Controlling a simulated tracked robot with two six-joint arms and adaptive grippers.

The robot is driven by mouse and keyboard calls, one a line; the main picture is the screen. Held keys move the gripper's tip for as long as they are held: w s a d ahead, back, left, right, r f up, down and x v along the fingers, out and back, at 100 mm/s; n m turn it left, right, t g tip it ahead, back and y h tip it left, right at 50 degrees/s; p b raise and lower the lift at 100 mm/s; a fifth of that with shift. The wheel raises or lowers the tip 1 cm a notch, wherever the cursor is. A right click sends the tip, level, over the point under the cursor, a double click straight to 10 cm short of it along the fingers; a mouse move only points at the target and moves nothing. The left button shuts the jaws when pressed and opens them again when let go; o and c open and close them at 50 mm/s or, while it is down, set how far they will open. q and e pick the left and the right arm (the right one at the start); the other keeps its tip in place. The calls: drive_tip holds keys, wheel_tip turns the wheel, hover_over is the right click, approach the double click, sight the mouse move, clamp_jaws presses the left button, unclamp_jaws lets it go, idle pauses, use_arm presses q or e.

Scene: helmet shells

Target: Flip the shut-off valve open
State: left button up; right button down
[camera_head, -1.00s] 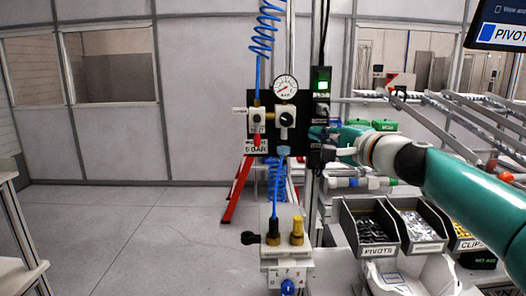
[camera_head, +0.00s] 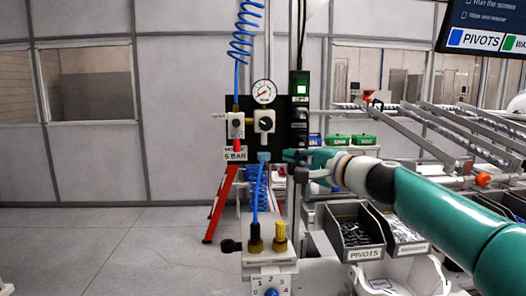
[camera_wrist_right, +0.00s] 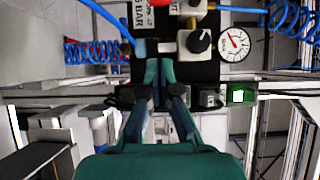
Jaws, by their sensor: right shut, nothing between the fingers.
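The shut-off valve's body (camera_head: 236,125) is on the left of the black panel (camera_head: 278,140), with its red lever (camera_head: 237,145) hanging straight down above the "5 BAR" label. A bit of red shows at the top edge of the right wrist view (camera_wrist_right: 161,3). My right gripper (camera_head: 287,156) is at the panel's lower right, below and to the right of the lever and apart from it. In the right wrist view its fingers (camera_wrist_right: 159,64) are together and empty, near the light-blue fitting (camera_wrist_right: 140,47). My left gripper is not in view.
A pressure gauge (camera_head: 264,92) and a black knob (camera_head: 265,124) sit right of the valve. A blue coiled hose (camera_head: 243,30) runs above it. Brass and yellow fittings (camera_head: 280,232) stand below. Pivot bins (camera_head: 357,232) are at the lower right. Floor at left is clear.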

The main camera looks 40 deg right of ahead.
drive_tip(key=p, duration=0.5)
approach(236, 138)
drive_tip(key=w+d+f, duration=0.2)
drive_tip(key=w+d, duration=0.2)
drive_tip(key=d, duration=0.1)
drive_tip(key=shift+w+a+f, duration=0.15)
drive_tip(key=shift+w+a, duration=1.3)
drive_tip(key=shift+a, duration=0.1)
